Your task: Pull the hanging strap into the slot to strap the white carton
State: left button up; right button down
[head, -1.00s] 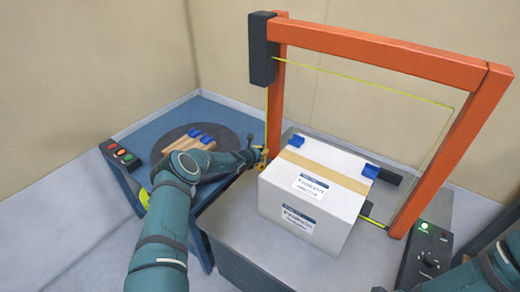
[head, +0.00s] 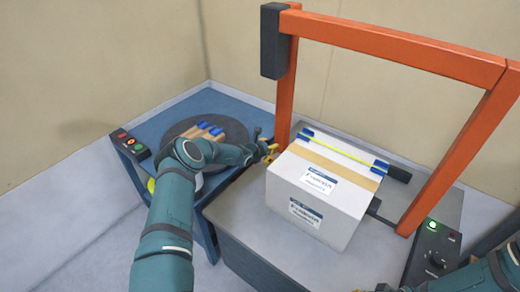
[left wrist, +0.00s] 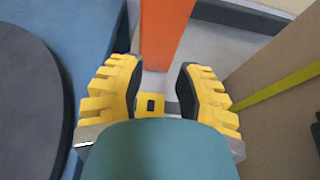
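The white carton (head: 310,205), with a tan tape band and printed labels, stands upright on the grey machine table (head: 238,213) beneath the orange arch. The yellow-green strap (head: 345,150) now lies across its top between blue edge pieces; it also shows in the left wrist view (left wrist: 275,90). My left gripper (head: 270,150) is beside the carton's left side, near the arch's left post. Its yellow-padded fingers are apart and empty in the left wrist view (left wrist: 158,88). A small yellow piece with a dark opening (left wrist: 150,104) shows between them; I cannot tell whether it is the slot. My right gripper barely shows at the bottom edge.
The orange arch (head: 400,45) carries a black box (head: 274,42) on its left post. A control box (head: 432,258) with a lit green button stands right. A blue table (head: 165,122) with a dark round turntable (head: 232,130), holding tan pieces with blue ends, is left.

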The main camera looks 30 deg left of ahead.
pick_arm(q)
jog(key=v, duration=1)
jog(key=shift+s+r, duration=0.2)
jog(key=shift+s, duration=0.15)
jog(key=shift+a, duration=0.1)
